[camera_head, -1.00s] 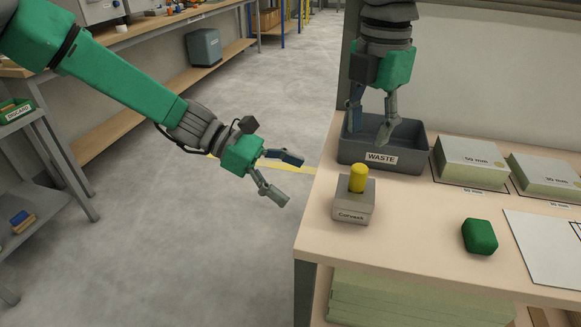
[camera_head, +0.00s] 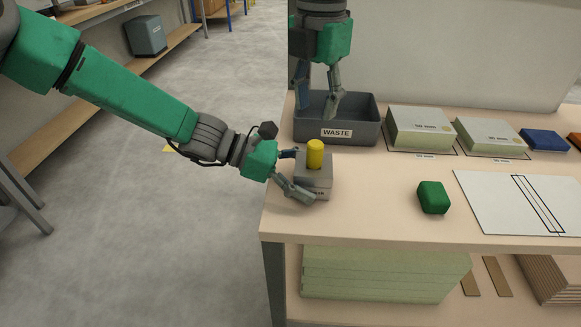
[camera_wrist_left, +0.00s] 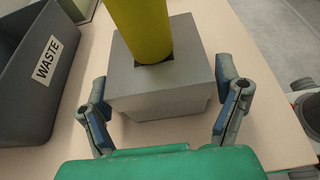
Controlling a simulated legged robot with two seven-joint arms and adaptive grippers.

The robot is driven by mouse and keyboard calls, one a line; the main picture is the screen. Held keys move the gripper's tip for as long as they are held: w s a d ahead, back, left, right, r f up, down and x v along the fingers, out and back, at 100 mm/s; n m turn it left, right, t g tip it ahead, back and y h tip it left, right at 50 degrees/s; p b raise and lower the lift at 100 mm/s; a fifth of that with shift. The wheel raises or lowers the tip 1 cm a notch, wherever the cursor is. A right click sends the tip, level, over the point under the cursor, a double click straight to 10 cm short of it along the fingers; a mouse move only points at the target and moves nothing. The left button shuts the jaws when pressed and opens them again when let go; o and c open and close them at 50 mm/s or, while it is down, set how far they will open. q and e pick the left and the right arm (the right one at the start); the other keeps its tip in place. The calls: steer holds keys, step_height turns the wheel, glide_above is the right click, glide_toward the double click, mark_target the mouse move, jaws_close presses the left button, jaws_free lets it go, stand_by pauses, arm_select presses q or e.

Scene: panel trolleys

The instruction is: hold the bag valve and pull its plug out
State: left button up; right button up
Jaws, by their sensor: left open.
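A grey block (camera_head: 314,187) with an upright yellow cylinder (camera_head: 315,154) in its top stands at the bench's left end. No bag is visible, and I cannot tell whether these are the valve and plug. My left gripper (camera_head: 300,177) is open, its fingers at the block's near and far sides. In the left wrist view, the fingers flank the grey block (camera_wrist_left: 160,95), with gaps showing, and the yellow cylinder (camera_wrist_left: 141,30) rises between them. My right gripper (camera_head: 318,110) hangs over the waste bin with its fingers apart and empty.
The grey waste bin (camera_head: 363,130) stands behind the block. A green block (camera_head: 433,197) and a white sheet (camera_head: 500,200) lie to the right. Labelled pads (camera_head: 420,130) stand at the back. The bench's left edge is close to the block, with open floor beyond.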

arm_select(q)
steer(key=shift+d+f, duration=0.15)
steer(key=shift+d, duration=0.15)
steer(key=shift+d, duration=0.2)
arm_select(e)
steer(key=shift+d, duration=0.2)
arm_select(q)
steer(key=shift+c, duration=1.1)
arm_select(e)
steer(key=shift+d, duration=0.1)
arm_select(q)
steer(key=c, duration=1.5)
steer(key=o, duration=0.8)
steer(key=shift+a, duration=0.1)
steer(key=c, duration=0.4)
arm_select(e)
steer(key=shift+o, duration=0.5)
